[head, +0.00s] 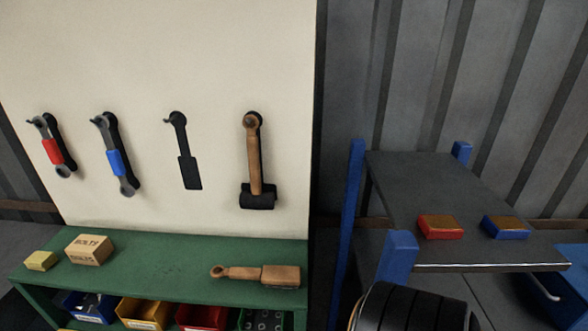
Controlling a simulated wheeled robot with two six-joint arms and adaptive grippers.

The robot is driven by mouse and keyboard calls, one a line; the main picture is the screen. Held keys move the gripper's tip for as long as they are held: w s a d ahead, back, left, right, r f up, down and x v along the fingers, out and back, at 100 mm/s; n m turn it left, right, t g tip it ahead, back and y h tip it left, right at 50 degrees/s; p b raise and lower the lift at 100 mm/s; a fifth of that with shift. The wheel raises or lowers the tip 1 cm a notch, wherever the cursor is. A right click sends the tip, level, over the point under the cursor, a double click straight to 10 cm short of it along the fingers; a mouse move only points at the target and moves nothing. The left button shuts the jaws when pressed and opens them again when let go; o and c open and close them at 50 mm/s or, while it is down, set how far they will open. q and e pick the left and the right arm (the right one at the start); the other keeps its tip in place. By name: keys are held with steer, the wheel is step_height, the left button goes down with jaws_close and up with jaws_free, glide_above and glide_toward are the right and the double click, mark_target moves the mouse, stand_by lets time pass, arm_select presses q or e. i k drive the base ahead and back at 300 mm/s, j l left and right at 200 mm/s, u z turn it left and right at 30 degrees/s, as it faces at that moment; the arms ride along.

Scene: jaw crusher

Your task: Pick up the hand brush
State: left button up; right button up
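The hand brush (255,274) lies on the green bench (165,262), toward its right end. It has a wooden handle with a holed end pointing left and a wider wooden block at the right. Its bristles are barely visible from here. A black brush-shaped outline (186,155) with a hook at its top is on the cream board (200,60) above the bench, and nothing hangs there.
A red-gripped wrench (52,148), a blue-gripped wrench (115,158) and a hammer (254,160) hang on the board. A box (89,249) and a yellow block (40,260) sit at the bench's left. A dark table (440,195) with red and blue blocks stands right.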

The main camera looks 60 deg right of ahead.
mark_target(288, 277)
steer(key=z, duration=1.4)
